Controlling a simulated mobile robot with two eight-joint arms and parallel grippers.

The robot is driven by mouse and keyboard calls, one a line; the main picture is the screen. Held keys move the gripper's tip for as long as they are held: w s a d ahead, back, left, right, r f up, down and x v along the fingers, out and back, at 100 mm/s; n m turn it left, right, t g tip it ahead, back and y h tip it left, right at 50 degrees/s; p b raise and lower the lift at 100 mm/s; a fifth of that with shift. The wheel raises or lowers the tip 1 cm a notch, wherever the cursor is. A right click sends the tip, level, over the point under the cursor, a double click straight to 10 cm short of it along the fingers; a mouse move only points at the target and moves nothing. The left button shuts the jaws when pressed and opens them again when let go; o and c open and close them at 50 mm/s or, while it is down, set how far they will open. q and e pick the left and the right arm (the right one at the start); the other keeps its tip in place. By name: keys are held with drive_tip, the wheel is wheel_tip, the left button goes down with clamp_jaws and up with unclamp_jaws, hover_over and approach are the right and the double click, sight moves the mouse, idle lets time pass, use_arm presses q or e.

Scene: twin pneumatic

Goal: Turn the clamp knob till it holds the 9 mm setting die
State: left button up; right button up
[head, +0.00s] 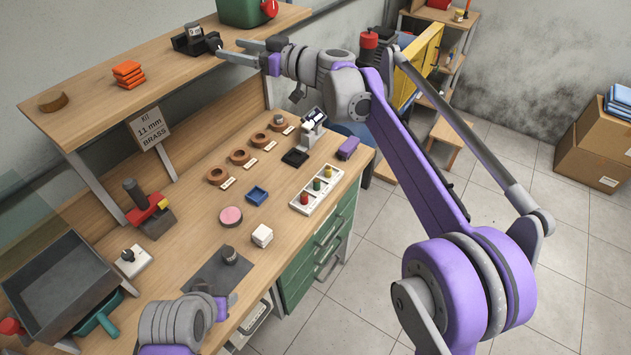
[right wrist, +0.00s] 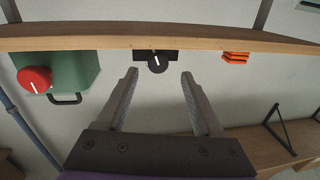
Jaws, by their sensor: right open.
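The black clamp (head: 188,42) sits on the upper shelf near its front edge, with a small grey piece with a pale mark (head: 194,30) at its top. Its round black knob (right wrist: 157,62) has a white pointer line and shows between my finger tips in the right wrist view. My right gripper (head: 229,47) is open, its fingers pointing at the knob; I cannot tell whether they touch it. The size of the die is not readable. My left gripper (head: 229,300) is low at the bench's front; its fingers are too small and hidden to judge.
A green box with a red knob (right wrist: 34,80) and orange blocks (head: 127,73) flank the clamp on the shelf (head: 80,120). A sign (head: 149,128) reads "Kit 11 mm BRASS". Labelled rings (head: 239,156) and a red-handled press (head: 147,208) stand on the bench below.

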drive_tip(key=v, duration=0.7)
drive_tip(key=s+d+f+m+g+h, duration=0.1)
drive_tip(key=s+d+f+h, duration=0.3)
drive_tip(key=s+f, duration=0.4)
drive_tip(key=s+d+f+m+g+h, duration=0.1)
drive_tip(key=s+d+f+m+h, duration=0.3)
drive_tip(key=s+f, duration=0.5)
drive_tip(key=shift+s+d+m+g, duration=0.3)
drive_tip(key=shift+s+d+g, duration=0.1)
drive_tip(key=shift+s, duration=0.35)
drive_tip(key=shift+f, duration=0.15)
